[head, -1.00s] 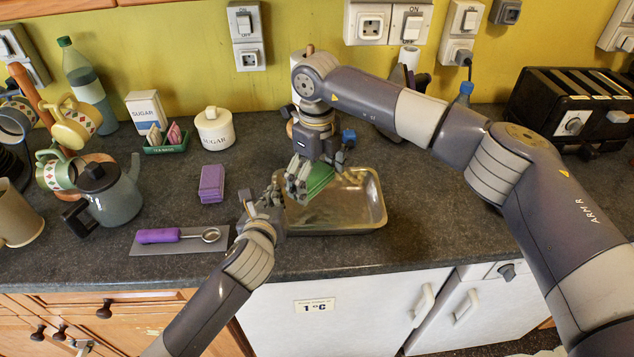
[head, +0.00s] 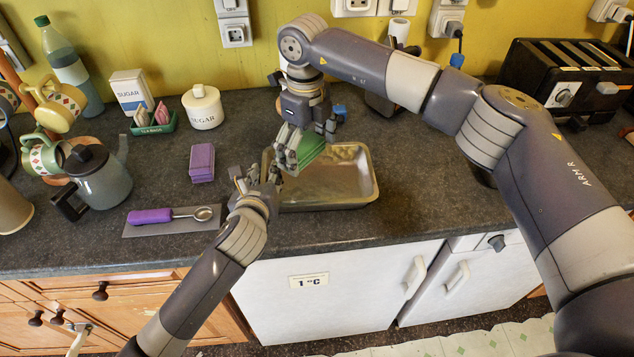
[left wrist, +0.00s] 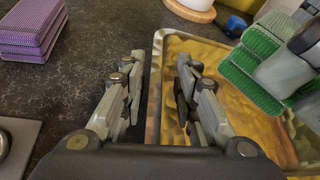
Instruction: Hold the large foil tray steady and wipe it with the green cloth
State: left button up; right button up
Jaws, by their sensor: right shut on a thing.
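The large foil tray (head: 330,200) lies on the dark worktop; its rim also shows in the left wrist view (left wrist: 153,100). My right gripper (head: 288,160) is shut on the green cloth (head: 312,148) over the tray's left part. In the left wrist view the cloth (left wrist: 262,60) shows as green blocks at the upper right, and I cannot tell whether it touches the tray floor. My left gripper (left wrist: 160,68) is open at the tray's left side, with one finger on each side of the rim. In the head view my left gripper (head: 262,178) partly hides that rim.
Purple sponges (head: 202,163) and a purple-handled scoop (head: 165,215) on a grey mat lie left of the tray. A teapot (head: 98,178), sugar jar (head: 203,107) and tea-bag box (head: 153,122) stand further left and back. A black toaster (head: 570,85) is at the right.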

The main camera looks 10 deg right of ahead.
pick_arm(q)
jog(key=v, duration=1.2)
jog(key=shift+f, duration=0.1)
